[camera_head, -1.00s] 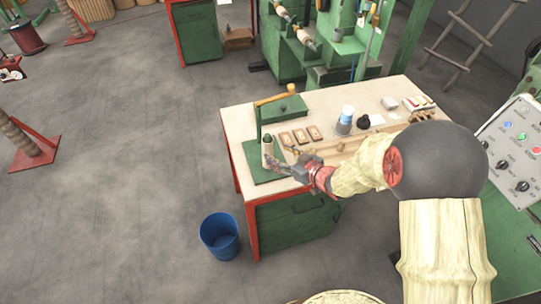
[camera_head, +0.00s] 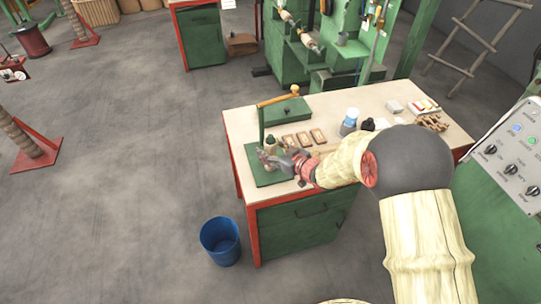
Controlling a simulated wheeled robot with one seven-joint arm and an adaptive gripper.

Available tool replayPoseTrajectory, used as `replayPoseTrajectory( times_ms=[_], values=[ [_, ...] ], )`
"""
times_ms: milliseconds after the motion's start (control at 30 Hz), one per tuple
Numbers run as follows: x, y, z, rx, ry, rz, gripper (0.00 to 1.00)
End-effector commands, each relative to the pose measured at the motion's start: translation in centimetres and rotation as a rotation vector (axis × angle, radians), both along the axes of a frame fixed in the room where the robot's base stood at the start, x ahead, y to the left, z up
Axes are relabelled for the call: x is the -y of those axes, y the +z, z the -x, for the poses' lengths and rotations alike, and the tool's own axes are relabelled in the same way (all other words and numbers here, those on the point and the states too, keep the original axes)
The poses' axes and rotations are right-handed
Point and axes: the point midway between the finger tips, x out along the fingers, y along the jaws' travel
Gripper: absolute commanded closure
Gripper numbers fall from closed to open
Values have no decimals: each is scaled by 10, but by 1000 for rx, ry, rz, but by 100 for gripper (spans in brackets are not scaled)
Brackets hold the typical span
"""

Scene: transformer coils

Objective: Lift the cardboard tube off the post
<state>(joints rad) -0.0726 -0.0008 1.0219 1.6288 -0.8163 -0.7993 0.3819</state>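The cardboard tube (camera_head: 269,147) is a small tan cylinder standing upright on the green base plate (camera_head: 256,176), at the left end of the workbench. A dark green tip, seemingly the post (camera_head: 270,139), shows at the tube's top; the rest of the post is hidden. My gripper (camera_head: 267,157) comes in from the right, low at the tube, and its fingers cover the tube's lower part. Whether the fingers touch the tube or are closed on it is too small to tell.
A blue bin (camera_head: 220,241) stands on the floor.

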Motion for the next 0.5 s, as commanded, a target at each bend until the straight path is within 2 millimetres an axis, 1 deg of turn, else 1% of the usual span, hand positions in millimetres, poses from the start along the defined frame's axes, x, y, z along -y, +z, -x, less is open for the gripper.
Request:
replayPoseTrajectory(
  times_ms=[67,500],
  values=[
    [0,0,0,0,0,0,50],
    [0,0,0,0,0,0,75]
  ],
)
